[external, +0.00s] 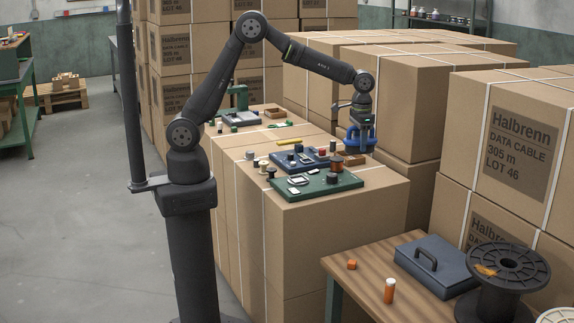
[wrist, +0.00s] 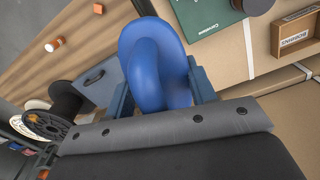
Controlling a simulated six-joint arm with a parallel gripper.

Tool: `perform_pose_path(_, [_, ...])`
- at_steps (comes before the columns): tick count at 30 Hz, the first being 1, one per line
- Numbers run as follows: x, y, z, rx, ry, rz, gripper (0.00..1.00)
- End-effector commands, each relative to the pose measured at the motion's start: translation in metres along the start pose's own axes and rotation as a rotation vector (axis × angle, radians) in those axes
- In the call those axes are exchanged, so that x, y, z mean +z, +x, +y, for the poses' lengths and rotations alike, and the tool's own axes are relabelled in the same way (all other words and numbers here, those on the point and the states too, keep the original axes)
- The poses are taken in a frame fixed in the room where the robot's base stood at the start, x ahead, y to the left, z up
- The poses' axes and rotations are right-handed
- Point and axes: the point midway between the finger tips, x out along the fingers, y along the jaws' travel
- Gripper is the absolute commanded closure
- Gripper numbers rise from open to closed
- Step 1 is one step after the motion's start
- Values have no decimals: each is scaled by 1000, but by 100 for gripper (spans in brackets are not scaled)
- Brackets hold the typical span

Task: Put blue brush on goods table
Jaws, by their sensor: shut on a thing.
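My gripper (external: 359,138) is shut on the blue brush (external: 350,139), a rounded, thick blue shape, and holds it in the air at the right edge of the carton-top work area. In the wrist view the brush (wrist: 152,62) sits between the two blue-grey fingers; its lower part is hidden by the gripper body. A wooden-topped table (external: 358,265), which looks like the goods table, stands at the front right, apart from the brush and lower. It also shows at the left of the wrist view (wrist: 60,75).
The wooden table carries a blue-grey case (external: 436,264), an orange-and-white bottle (external: 389,290), a small orange piece (external: 351,264) and a large black spool (external: 497,283). Its front left is clear. A green board (external: 317,187) and a blue tray (external: 301,160) lie on the cartons. Stacked cartons (external: 513,140) rise at the right.

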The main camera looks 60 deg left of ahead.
Motion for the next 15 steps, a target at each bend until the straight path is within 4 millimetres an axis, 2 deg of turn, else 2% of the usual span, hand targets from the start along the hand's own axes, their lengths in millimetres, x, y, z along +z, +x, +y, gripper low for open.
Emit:
perform_pose_path(1, [2,0,27,0,24,1,76])
perform_pose_path(9, [29,1,154,0,101,1,76])
perform_pose_path(12, [44,1,194,-1,126,1,76])
perform_pose_path(15, [58,1,227,-1,147,1,76])
